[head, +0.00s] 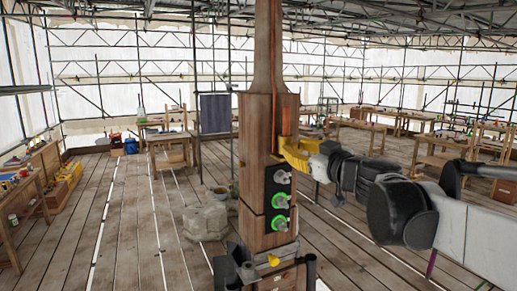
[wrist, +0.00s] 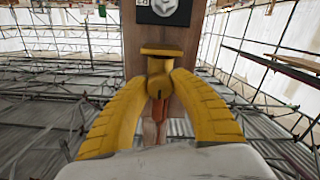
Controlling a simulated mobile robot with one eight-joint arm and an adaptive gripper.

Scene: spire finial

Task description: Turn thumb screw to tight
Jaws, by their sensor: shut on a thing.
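My gripper (head: 287,152) is at the right side of the wooden spire post (head: 257,150), just above a black panel. In the wrist view its two yellow fingers (wrist: 160,88) close together in front of the wood. They are shut on a small yellow piece with a flat crossbar (wrist: 161,50), which looks like the thumb screw. In the head view the fingers hide this piece, and how far it is turned cannot be told. A copper-coloured strip (wrist: 157,112) runs along the wood behind the fingers.
The black panel (head: 268,203) carries several grey knobs, the lower ones with green rings. A yellow fitting (head: 273,260) sits lower on the post by black clamps. Workbenches and scaffolding surround the open floor.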

